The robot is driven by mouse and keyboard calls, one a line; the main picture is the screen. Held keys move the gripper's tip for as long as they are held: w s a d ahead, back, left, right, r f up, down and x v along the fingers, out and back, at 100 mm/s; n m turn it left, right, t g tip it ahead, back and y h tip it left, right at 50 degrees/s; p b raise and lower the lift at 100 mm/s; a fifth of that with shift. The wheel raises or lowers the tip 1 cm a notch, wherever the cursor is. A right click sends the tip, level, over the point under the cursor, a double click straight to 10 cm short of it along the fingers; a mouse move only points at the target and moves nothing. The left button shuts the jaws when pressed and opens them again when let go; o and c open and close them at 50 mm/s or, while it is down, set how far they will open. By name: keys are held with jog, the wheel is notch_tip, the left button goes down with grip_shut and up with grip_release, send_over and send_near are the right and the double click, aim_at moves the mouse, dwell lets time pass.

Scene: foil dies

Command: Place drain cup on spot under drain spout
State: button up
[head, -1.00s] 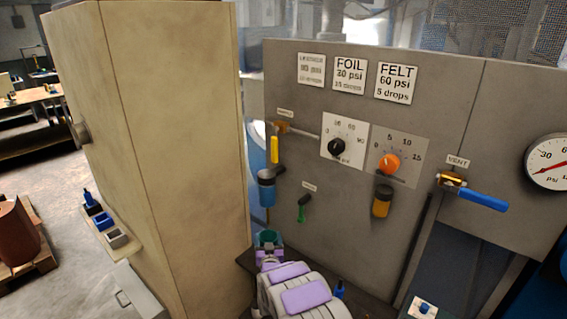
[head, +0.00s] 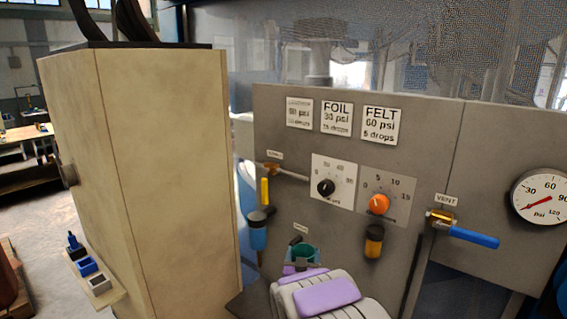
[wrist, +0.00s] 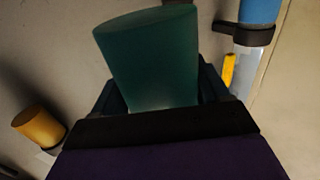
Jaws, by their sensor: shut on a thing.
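My gripper (head: 301,262) is shut on a green cup, the drain cup (head: 304,250), in front of the grey panel. In the wrist view the cup (wrist: 152,60) stands up between the dark fingers (wrist: 160,112), slightly tilted in the picture. A blue-bodied filter unit (head: 257,236) hangs on the panel to the left of the cup, with a yellow handle above it. In the wrist view its blue body (wrist: 259,12) is at upper right, apart from the cup. My arm hides the area below the cup, and I cannot make out the spot or the drain spout.
The grey panel (head: 440,150) carries signs, a black knob (head: 326,188), an orange knob (head: 379,204), an amber bowl (head: 374,242), a blue-handled vent valve (head: 465,235) and a gauge (head: 540,197). A tall beige cabinet (head: 150,170) stands close on the left.

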jog(key=s+d+r+m+h, duration=0.1)
jog(key=s+d+r+h, duration=0.1)
jog(key=s+d+r, duration=0.5)
jog(key=s+d, duration=0.1)
jog(key=s, duration=0.2)
jog(key=shift+r+m+g+h, duration=0.15)
jog(key=shift+m+g+h, duration=0.15)
jog(key=shift+m, duration=0.1)
